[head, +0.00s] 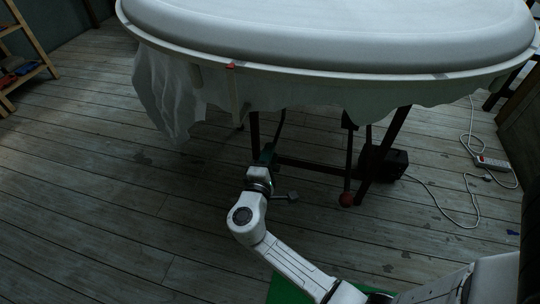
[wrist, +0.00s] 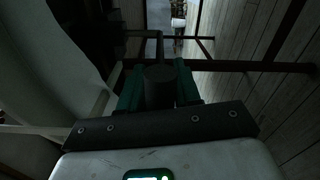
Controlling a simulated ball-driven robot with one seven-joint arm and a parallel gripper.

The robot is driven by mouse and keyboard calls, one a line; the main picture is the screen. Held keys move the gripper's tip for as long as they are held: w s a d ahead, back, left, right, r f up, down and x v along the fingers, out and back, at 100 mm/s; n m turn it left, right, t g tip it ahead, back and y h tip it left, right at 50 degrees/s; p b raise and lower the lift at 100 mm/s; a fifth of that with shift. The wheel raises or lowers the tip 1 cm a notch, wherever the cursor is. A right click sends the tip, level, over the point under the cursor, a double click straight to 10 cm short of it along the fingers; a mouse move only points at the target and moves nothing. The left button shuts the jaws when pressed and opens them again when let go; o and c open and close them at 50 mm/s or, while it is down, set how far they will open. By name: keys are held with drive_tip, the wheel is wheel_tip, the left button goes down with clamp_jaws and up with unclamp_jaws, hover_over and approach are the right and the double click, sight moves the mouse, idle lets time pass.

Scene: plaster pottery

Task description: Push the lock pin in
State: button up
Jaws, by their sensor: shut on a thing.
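My gripper (head: 267,154) is low under the front of the big white round table, by its dark metal frame (head: 310,164). In the wrist view, the two green fingers of my gripper (wrist: 160,72) are shut on a dark cylindrical piece (wrist: 159,88), which looks like the lock pin. Its far end and any hole it sits in are hidden, so I cannot tell how deep it is. In the head view the pin cannot be made out behind my gripper.
The white tabletop (head: 330,30) overhangs my gripper, with white cloth (head: 170,95) hanging at the left. A black box (head: 385,162) and a power strip (head: 491,163) with cable lie right. The left floor is clear.

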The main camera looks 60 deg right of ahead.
clamp_jaws()
drive_tip(key=shift+r+p, duration=1.55)
drive_tip(key=shift+r, duration=0.7)
drive_tip(key=o, duration=0.7)
unclamp_jaws()
drive_tip(key=shift+r, duration=0.1)
drive_tip(key=shift+o, duration=0.4)
